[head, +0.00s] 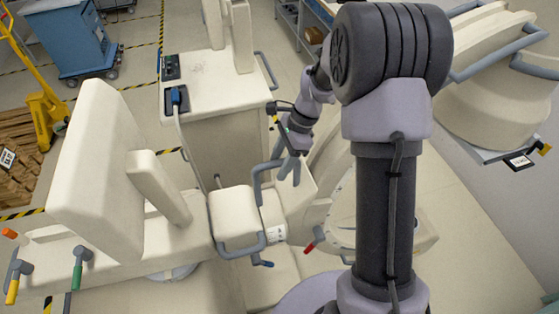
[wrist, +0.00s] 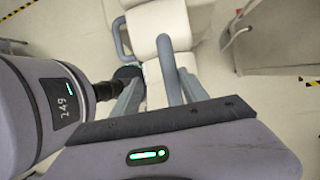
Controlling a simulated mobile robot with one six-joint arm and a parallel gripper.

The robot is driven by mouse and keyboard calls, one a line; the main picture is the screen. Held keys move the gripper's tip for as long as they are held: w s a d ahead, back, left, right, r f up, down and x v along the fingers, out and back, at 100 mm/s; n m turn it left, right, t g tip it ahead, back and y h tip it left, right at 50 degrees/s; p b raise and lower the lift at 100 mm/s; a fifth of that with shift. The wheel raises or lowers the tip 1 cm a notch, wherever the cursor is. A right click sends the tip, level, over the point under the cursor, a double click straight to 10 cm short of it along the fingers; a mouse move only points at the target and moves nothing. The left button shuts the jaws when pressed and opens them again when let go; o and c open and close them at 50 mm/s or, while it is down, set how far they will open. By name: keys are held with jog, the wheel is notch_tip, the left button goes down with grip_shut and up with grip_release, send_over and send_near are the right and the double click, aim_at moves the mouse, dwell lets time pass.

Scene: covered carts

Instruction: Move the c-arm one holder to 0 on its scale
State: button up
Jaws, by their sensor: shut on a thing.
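The c-arm unit is a cream machine with a large upright panel (head: 95,175) and a cream block (head: 234,212) with grey rails in the head view. A grey bent handle (head: 258,185) rises beside this block; it also shows in the wrist view (wrist: 166,65). My gripper (head: 290,172) is at the upper part of this handle. In the wrist view my gripper (wrist: 160,92) has one finger on each side of the grey bar and is shut on it. A small white label (head: 276,233) is on the cream part below; its marks are too small to read.
A cream cabinet (head: 215,110) stands behind the handle. A red-tipped lever (head: 310,246) and a blue-tipped lever (head: 262,264) stick out nearby. Yellow and green levers (head: 78,270) are at the left. Another cream machine (head: 500,95) stands at the right. Open floor lies at the lower right.

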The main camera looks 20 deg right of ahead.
dwell(0.3)
jog(key=s+p+v, duration=0.1)
jog(key=v, duration=1.6)
jog(key=shift+w+r+p, duration=0.3)
jog(key=shift+w+p, duration=0.05)
jog(key=shift+p, duration=0.05)
jog(key=s+a+f+n+t+h+b, duration=0.1)
jog(key=s+a+f+n+t+b, duration=0.2)
jog(key=s+f+b, duration=0.8)
jog(key=s+a+f+n+t+h+b, duration=0.1)
jog(key=s+a+f+n+t+b, duration=0.2)
jog(key=s+a+f+n+b, duration=0.5)
jog(key=s+f+n+b, duration=0.2)
jog(key=s+f+b, duration=0.1)
jog(key=b, duration=0.6)
jog(key=shift+s+f+n+t+h+b, duration=0.2)
jog(key=shift+f+n+t+h+b, duration=0.1)
jog(key=shift+f+n, duration=0.1)
